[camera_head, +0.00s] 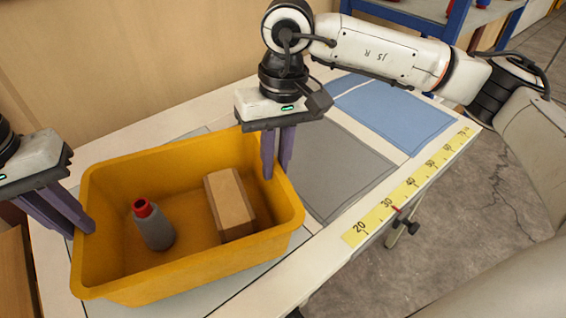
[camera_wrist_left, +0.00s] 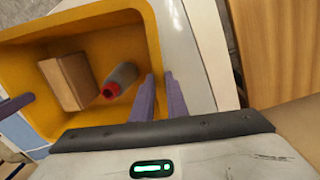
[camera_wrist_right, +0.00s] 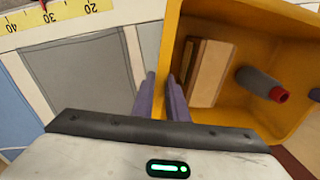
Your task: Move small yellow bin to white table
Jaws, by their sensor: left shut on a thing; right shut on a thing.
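The yellow bin (camera_head: 180,282) is on the white table (camera_head: 352,215) at its left end; I cannot tell if it is resting or slightly raised. Inside it are a grey bottle with a red cap (camera_head: 153,226) and a brown box (camera_head: 230,203). My left gripper (camera_head: 84,226) is shut on the bin's left wall. My right gripper (camera_head: 276,172) is shut on the bin's far right wall. The wrist views show the left fingers (camera_wrist_left: 160,98) and the right fingers (camera_wrist_right: 163,98) with the bin's rim between them.
A grey mat (camera_head: 345,165) and blue mats (camera_head: 395,112) lie flat on the table right of the bin. A yellow measuring tape (camera_head: 410,188) runs along the front edge, with a clamp (camera_head: 404,222) below it. A wooden wall (camera_head: 120,60) stands behind, and a blue frame (camera_head: 455,22) is at the back.

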